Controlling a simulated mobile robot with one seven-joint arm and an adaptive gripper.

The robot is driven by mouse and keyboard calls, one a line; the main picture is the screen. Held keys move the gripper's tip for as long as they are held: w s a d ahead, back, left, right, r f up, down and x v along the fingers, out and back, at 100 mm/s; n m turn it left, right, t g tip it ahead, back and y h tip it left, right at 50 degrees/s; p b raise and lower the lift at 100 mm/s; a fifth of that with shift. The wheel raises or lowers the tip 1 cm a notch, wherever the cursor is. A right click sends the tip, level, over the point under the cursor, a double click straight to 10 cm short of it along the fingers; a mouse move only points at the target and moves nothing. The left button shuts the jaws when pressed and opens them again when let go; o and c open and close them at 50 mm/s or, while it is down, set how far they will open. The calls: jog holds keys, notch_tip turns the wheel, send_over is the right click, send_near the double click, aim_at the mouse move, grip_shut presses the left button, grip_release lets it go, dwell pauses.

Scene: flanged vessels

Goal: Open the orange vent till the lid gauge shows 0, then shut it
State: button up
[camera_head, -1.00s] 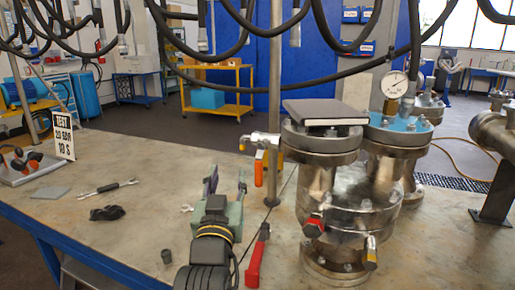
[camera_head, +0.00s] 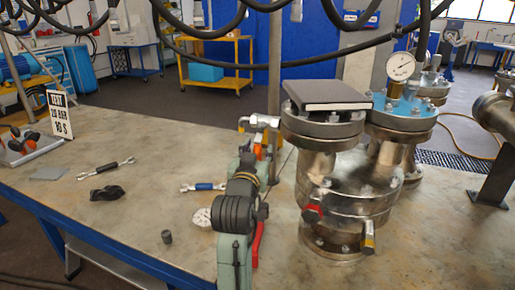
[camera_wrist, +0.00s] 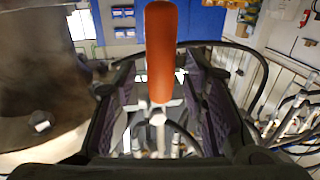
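The orange vent handle (camera_head: 258,152) hangs below a small valve on the left of the flanged vessel (camera_head: 325,165), mostly hidden by my arm in the head view. In the wrist view the orange handle (camera_wrist: 160,50) stands upright in the middle. My gripper (camera_wrist: 160,110) is open, with one dark finger to each side of the handle. I see gaps on both sides, and cannot tell how deep the handle sits. In the head view my arm hides the fingertips. The round white lid gauge (camera_head: 400,66) stands on the blue-topped vessel lid; its reading is too small to make out.
Lower down are a red-handled valve (camera_head: 312,213) and a yellow-handled one (camera_head: 369,238). A loose gauge (camera_head: 203,217), wrenches (camera_head: 107,168) and a black cloth (camera_head: 106,193) lie on the bench. Hoses hang overhead.

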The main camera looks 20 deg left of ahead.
jog(key=shift+w, duration=0.2)
grip_shut()
dwell(0.5)
dwell(0.3)
